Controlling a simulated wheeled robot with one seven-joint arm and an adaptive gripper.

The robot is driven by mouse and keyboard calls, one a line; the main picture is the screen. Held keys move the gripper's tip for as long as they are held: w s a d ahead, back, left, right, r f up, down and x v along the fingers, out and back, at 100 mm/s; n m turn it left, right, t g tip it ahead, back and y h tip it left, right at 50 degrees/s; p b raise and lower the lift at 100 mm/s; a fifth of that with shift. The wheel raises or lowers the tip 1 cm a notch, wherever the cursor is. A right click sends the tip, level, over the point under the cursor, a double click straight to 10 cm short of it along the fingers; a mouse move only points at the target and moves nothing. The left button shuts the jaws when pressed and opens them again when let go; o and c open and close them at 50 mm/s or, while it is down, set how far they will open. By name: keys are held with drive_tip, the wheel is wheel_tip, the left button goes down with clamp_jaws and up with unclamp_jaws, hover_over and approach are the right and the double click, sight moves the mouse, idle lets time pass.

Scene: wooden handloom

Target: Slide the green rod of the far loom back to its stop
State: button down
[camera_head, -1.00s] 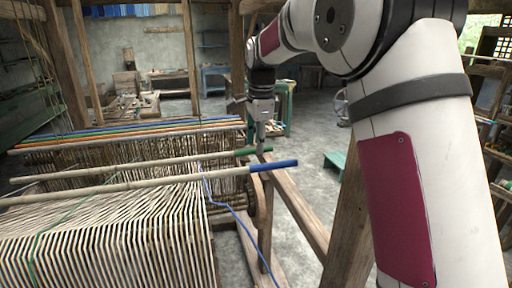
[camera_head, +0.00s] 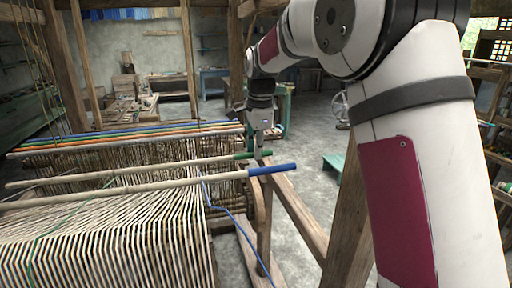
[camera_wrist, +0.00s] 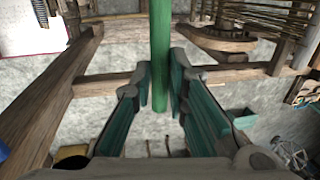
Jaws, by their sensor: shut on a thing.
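The pale rod with a green end (camera_head: 243,156) lies across the loom (camera_head: 110,225), behind a similar rod with a blue end (camera_head: 272,169). My gripper (camera_head: 260,152) hangs over the green end, pointing down, at the loom's right side. In the wrist view the green rod (camera_wrist: 160,50) runs down from the top edge between the two fingers of my gripper (camera_wrist: 163,85), which are shut on it. The rod's stop cannot be made out.
Several coloured rods (camera_head: 130,137) lie across the loom's back. A wooden post (camera_head: 350,220) and beams stand right of the loom, close to my arm. A blue yarn (camera_head: 240,225) hangs at the loom's right side. Open floor with a green stool (camera_head: 335,163) lies beyond.

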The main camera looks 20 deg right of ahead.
drive_tip(key=s+r+p, duration=0.2)
drive_tip(key=s+p, duration=0.2)
drive_tip(key=s, duration=0.3)
drive_tip(key=shift+s+r, duration=0.25)
drive_tip(key=shift+s, duration=0.15)
drive_tip(key=c, duration=1.6)
unclamp_jaws()
drive_tip(key=shift+o, duration=0.2)
wheel_tip(320, 180, up, 12)
drive_tip(key=s, duration=0.2)
drive_tip(key=shift+s, duration=0.15)
drive_tip(key=shift+f, duration=0.15)
